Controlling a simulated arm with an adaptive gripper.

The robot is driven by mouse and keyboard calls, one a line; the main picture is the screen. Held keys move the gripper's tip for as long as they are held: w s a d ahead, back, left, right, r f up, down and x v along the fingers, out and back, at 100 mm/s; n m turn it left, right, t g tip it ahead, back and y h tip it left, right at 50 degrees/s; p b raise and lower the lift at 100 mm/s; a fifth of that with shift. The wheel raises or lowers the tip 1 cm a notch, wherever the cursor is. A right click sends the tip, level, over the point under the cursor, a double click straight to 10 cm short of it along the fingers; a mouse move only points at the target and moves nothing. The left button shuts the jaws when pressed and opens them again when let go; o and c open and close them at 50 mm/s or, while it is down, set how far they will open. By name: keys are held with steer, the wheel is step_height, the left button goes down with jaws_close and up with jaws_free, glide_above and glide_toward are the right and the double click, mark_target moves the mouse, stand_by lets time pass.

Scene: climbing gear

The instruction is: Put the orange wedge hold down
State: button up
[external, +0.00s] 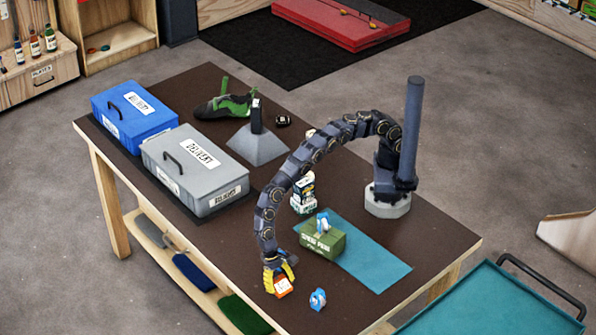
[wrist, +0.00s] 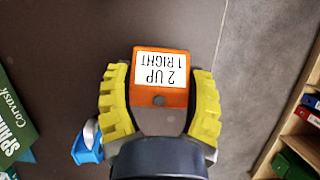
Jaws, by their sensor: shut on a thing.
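The orange wedge hold (external: 284,288) is between the yellow fingers of my gripper (external: 280,273), near the front edge of the dark table. In the wrist view the orange wedge hold (wrist: 177,99) carries a white label reading "2 UP 1 RIGHT", upside down. The yellow fingers of my gripper (wrist: 160,84) flank it on both sides, shut on it. I cannot tell whether its underside touches the table.
A blue-and-white hold (external: 318,299) lies just right of the gripper. A grey case (external: 194,168) and a blue case (external: 134,110) sit at left. Bare table lies left of the gripper.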

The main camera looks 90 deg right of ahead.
mark_target(279, 297)
steer(key=shift+a+f, duration=0.1)
steer(key=shift+f, duration=1.55)
steer(key=shift+f, duration=0.1)
steer(key=o, duration=1.1)
steer(key=v, duration=1.2)
